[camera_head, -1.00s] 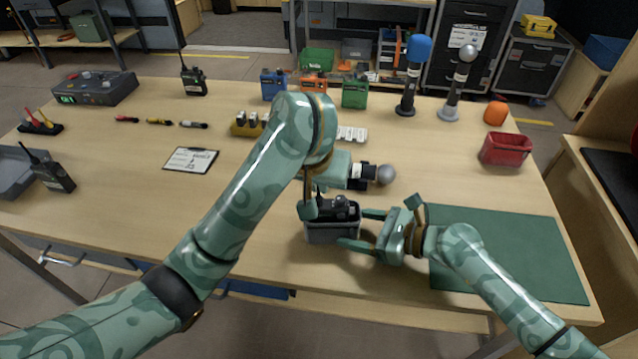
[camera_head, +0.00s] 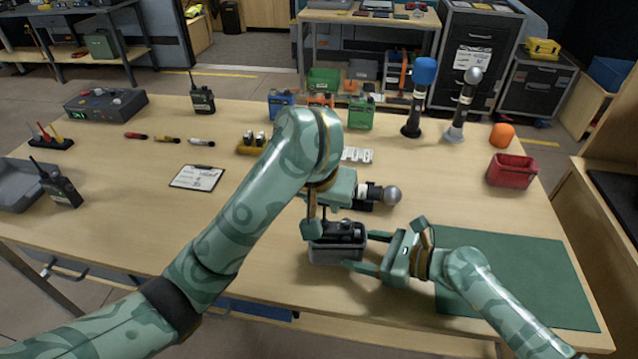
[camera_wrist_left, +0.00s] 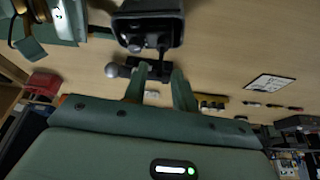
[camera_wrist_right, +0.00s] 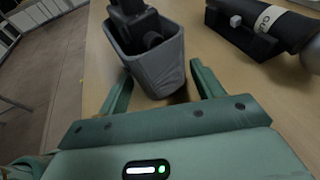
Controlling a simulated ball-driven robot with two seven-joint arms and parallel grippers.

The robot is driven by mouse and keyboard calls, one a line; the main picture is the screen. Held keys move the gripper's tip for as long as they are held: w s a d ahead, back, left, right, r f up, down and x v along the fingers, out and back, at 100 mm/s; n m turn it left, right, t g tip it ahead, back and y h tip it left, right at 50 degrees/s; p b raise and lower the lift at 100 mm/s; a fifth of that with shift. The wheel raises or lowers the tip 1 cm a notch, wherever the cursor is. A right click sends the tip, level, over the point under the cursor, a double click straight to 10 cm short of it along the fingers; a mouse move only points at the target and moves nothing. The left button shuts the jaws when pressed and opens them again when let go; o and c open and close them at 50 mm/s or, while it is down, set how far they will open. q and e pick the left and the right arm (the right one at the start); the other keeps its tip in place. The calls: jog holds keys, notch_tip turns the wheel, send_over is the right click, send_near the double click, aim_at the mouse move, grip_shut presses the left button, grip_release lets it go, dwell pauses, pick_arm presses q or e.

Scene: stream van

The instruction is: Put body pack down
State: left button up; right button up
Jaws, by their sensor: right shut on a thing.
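The black body pack (camera_head: 345,231) sits in a small grey bin (camera_head: 338,254) at the table's front edge. In the right wrist view the pack (camera_wrist_right: 140,22) leans inside the bin (camera_wrist_right: 152,66). My right gripper (camera_head: 358,251) is shut on the bin, with a finger on each side of it. My left gripper (camera_head: 313,226) is over the bin's far left side. In the left wrist view its fingers (camera_wrist_left: 160,70) are apart with nothing visibly held, and the pack (camera_wrist_left: 148,25) shows beyond the tips. The pack's lower part is hidden in the bin.
A microphone with a grey ball head (camera_head: 391,196) lies just behind the bin. A green mat (camera_head: 520,265) covers the right front. A red bin (camera_head: 511,171) stands right.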

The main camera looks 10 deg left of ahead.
pick_arm(q)
jog(key=v, duration=1)
pick_arm(e)
jog(key=o, duration=0.8)
jog(key=shift+o, duration=0.2)
jog(key=shift+d, duration=0.1)
